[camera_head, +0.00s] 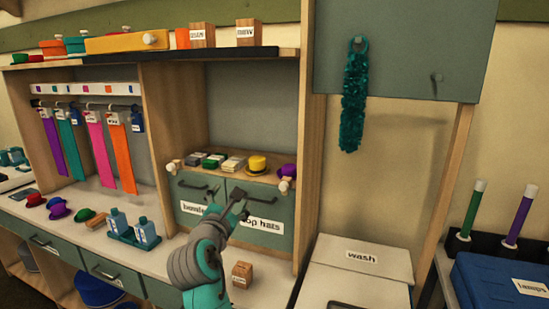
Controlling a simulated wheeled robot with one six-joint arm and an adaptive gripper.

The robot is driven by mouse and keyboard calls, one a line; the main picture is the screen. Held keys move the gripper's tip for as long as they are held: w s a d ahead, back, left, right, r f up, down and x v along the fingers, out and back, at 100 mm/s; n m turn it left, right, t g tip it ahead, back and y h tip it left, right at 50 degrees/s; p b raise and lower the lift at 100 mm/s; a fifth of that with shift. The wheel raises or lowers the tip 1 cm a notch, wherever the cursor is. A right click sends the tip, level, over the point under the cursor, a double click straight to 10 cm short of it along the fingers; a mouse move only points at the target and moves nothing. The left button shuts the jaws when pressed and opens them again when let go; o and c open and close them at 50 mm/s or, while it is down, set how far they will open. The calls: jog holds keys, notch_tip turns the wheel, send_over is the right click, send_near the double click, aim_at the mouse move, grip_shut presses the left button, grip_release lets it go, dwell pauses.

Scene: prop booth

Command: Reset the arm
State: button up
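My gripper (233,198) is at the end of my teal and grey arm, which reaches up from the bottom of the view. It is in front of the green cabinet doors (258,218) below the middle shelf, partly covering the "top hats" label. Its two dark fingers look spread apart with nothing between them. I cannot tell whether the fingers touch the doors.
Two blue bottles on a tray (131,237) stand to the left. A white "wash" bin (362,257) stands to the right. Hats and small stacks line the shelf above.

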jog(key=s+d+f+m+g+y, duration=0.15)
jog(key=s+d+f, duration=0.35)
jog(key=f, duration=0.5)
jog(key=s+d+f+m, duration=0.3)
jog(key=s+d+f, duration=0.15)
jog(key=f, duration=0.55)
jog(key=s+d+f+m+y, duration=0.1)
jog(key=s+d+f+m, duration=0.1)
jog(key=s+d+f, duration=0.5)
jog(key=s+d+f+m+g+y, duration=0.1)
jog(key=s+d+f+m, duration=0.2)
jog(key=s+f, duration=0.3)
jog(key=s+d+f+m, duration=0.25)
jog(key=s+f, duration=0.25)
jog(key=s, duration=0.3)
jog(key=s+d+r+m, duration=0.2)
jog(key=s+m, duration=0.3)
jog(key=s, duration=0.5)
jog(key=s+d+r+m+h, duration=0.1)
jog(key=s+d+r+m, duration=0.2)
jog(key=s+m, duration=0.3)
jog(key=s+d+r+m, duration=0.2)
jog(key=s+m, duration=0.3)
jog(key=s, duration=0.9)
jog(key=shift+d+r+m+g+h, duration=0.25)
jog(key=shift+r+m+g+h, duration=0.15)
jog(key=shift+r, duration=0.25)
